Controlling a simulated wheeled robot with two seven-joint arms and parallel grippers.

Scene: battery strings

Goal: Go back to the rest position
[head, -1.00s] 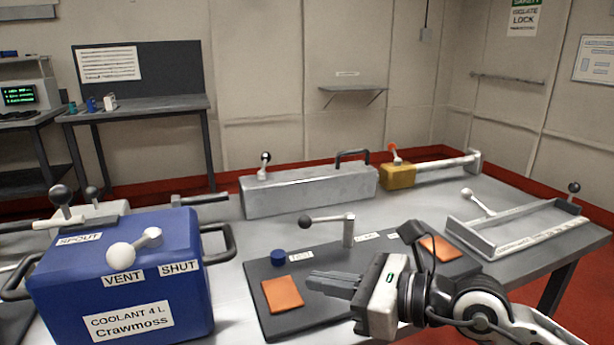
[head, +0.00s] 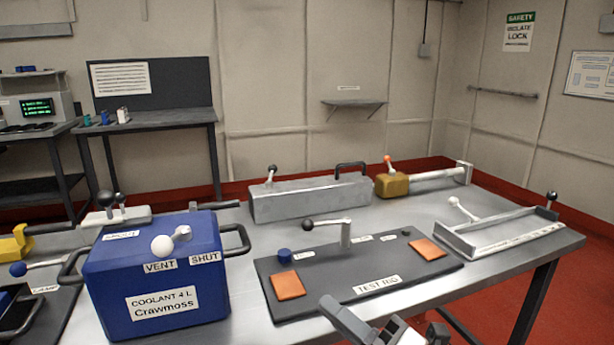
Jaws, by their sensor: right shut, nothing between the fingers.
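My right gripper (head: 348,316) is at the bottom edge of the head view, just in front of the table's near edge. My left gripper does not show. The dark test rig board (head: 335,284) lies on the table behind the right gripper, with two orange pads, a blue knob (head: 284,256) and a black-knobbed lever (head: 330,225). The right gripper appears clear of the board.
A blue coolant box (head: 160,270) stands left of the board. A long grey case (head: 312,199), a yellow block (head: 391,185) and a grey tray (head: 500,232) sit along the back and right of the metal table (head: 440,290). Red floor (head: 570,285) is open at right.

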